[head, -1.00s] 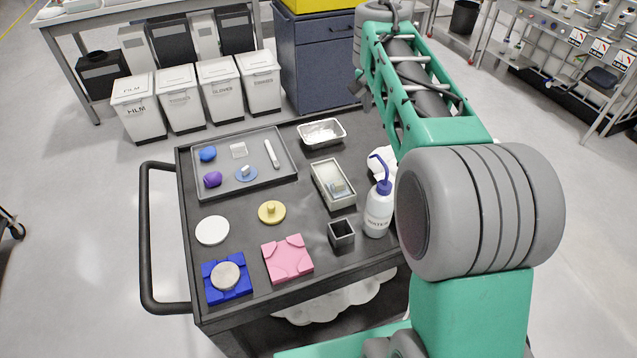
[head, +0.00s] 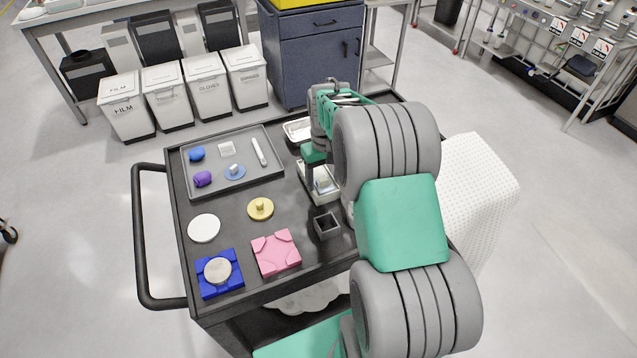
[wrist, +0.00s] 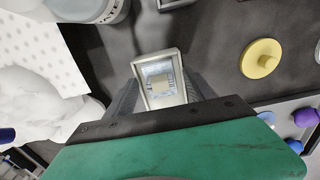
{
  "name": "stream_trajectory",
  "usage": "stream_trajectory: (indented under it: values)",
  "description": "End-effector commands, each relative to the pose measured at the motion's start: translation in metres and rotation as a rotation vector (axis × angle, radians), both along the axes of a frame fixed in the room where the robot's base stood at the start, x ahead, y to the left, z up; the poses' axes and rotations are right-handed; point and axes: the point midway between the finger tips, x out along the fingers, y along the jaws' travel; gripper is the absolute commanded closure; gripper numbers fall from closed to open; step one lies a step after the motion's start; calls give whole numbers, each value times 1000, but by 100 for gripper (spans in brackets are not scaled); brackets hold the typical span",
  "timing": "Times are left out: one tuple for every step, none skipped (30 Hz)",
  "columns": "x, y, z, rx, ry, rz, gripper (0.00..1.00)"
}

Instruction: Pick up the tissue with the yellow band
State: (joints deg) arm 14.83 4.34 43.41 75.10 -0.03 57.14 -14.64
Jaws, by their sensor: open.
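A pale rectangular tray (head: 327,198) stands on the dark cart below my gripper. It also shows in the wrist view (wrist: 154,54). Inside lies a bluish-white folded piece with a small beige patch on it (wrist: 160,80), which seems to be the tissue; I cannot make out a clear yellow band. My gripper (wrist: 163,88) is open, pointing down at the tray, with one finger on each side of it in the wrist view. In the head view my gripper (head: 312,170) partly hides the tray. The gap between fingers and tissue is hard to judge.
A dark square cup (head: 327,225) stands just in front of the tray, and a metal pan (head: 297,130) behind it. A bottle (wrist: 95,8) and a crumpled white thing (wrist: 45,110) are close by. A yellow knobbed disc (head: 260,208) and grey tray (head: 240,188) lie left.

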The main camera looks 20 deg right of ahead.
Motion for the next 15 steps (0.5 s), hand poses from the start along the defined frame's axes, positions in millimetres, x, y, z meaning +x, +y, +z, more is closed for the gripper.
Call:
stream_trajectory:
  values:
    - [0, 0, 0, 0, 0, -1, 36]
    - [0, 0, 0, 0, 0, -1, 36]
    - [0, -1, 0, 0, 0, -2, 37]
    - [0, -1, 0, 0, 0, -2, 40]
    - [0, -1, 0, 0, 0, -2, 42]
    - [0, -1, 0, 0, 0, -2, 45]
    - [0, -1, 0, 0, 0, -2, 48]
    - [0, -1, 0, 0, 0, -2, 50]
    - [0, -1, 0, 0, 0, -2, 54]
    - [0, -1, 0, 0, 0, -2, 56]
    - [0, -1, 0, 0, 0, -2, 58]
    - [0, -1, 0, 0, 0, -2, 62]
    - [0, -1, 0, 0, 0, -2, 64]
    - [0, 0, 0, 0, 0, -2, 67]
    - [0, 0, 0, 0, 0, -2, 70]
